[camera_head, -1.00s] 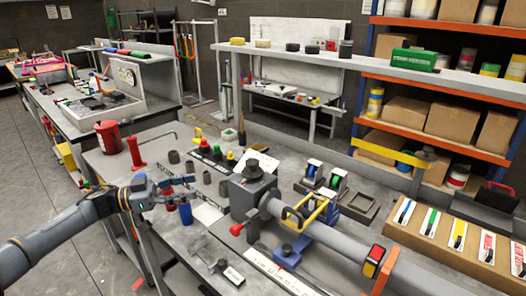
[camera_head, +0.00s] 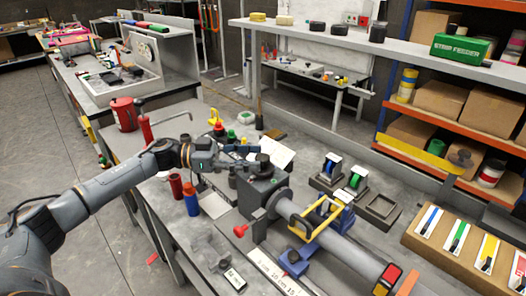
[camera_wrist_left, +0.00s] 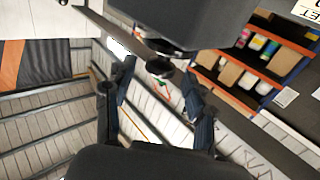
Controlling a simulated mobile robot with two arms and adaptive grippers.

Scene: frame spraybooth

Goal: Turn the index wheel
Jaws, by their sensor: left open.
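A dark round wheel (camera_head: 262,161), which I take to be the index wheel, sits on top of a grey block (camera_head: 262,190) at the left end of a long grey tube (camera_head: 335,240). My left gripper (camera_head: 238,164) is open, just left of the wheel at about its height. I cannot tell whether the fingers touch or straddle it. In the left wrist view the two dark fingers of the left gripper (camera_wrist_left: 156,104) are spread apart, and a dark bulky body (camera_wrist_left: 180,20) hangs at the top. My right gripper is in neither current view.
A blue bottle (camera_head: 191,199) and a dark red cylinder (camera_head: 176,187) stand below my left forearm. A red handle (camera_head: 240,231) sticks out from the grey block. A sample board (camera_head: 470,240) lies at the right.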

